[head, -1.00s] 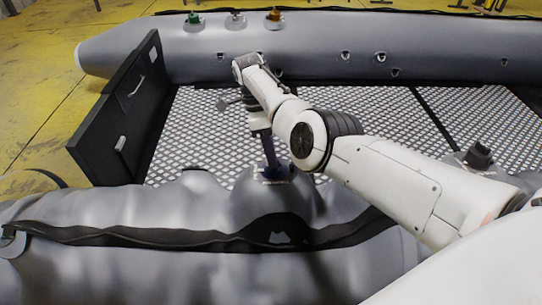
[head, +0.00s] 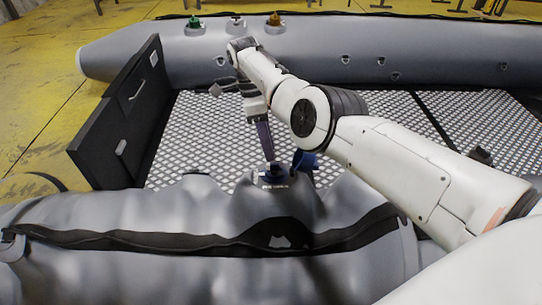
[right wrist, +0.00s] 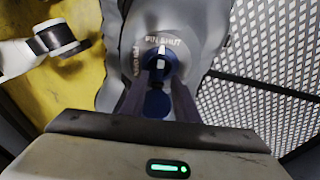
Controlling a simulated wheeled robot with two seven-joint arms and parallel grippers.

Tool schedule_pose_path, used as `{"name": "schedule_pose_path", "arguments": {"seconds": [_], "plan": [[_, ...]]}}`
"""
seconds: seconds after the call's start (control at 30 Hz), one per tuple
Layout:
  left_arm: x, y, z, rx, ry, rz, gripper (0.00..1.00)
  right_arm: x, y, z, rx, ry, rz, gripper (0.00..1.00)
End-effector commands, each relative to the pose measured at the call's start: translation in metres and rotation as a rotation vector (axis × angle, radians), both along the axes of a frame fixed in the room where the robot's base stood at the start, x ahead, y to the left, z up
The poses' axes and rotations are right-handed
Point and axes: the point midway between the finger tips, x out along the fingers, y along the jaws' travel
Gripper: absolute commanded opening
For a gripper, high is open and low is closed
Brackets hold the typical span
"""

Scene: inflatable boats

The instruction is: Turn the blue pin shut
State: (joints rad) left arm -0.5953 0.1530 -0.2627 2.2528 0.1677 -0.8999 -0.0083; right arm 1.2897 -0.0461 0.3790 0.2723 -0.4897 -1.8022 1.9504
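The blue pin (head: 275,172) sits in a valve on the near grey tube. It shows between the fingertips in the right wrist view (right wrist: 158,62). A blue cap (head: 304,160) stands beside it to the right, and a round blue part (right wrist: 157,103) shows between the fingers in the wrist view. My right gripper (head: 267,158) points down at the valve, its fingers apart on either side of the pin. I see no clear grip, and the contact is partly hidden. My left gripper is not in view.
The boat's patterned floor (head: 210,125) lies behind the valve. A black panel (head: 118,120) stands at the left. Green (head: 194,22), white (head: 235,24) and orange (head: 273,19) valve parts sit on the far tube.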

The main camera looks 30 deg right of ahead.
Motion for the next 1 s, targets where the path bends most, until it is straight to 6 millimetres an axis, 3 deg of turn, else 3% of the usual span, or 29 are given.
{"name": "schedule_pose_path", "arguments": {"seconds": [0.07, 0.3, 0.87, 1.0], "plan": [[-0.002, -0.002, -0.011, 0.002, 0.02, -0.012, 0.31, 0.004, 0.0, 0.007, 0.0, -0.002, -0.001, 0.28], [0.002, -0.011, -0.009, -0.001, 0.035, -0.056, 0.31, 0.007, 0.002, 0.025, -0.001, 0.0, -0.002, 0.28], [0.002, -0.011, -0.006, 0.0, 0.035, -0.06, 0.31, 0.007, 0.002, 0.029, -0.001, 0.001, -0.002, 0.28], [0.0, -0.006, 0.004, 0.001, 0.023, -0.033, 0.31, 0.007, 0.002, 0.049, -0.001, 0.0, -0.002, 0.28]]}}
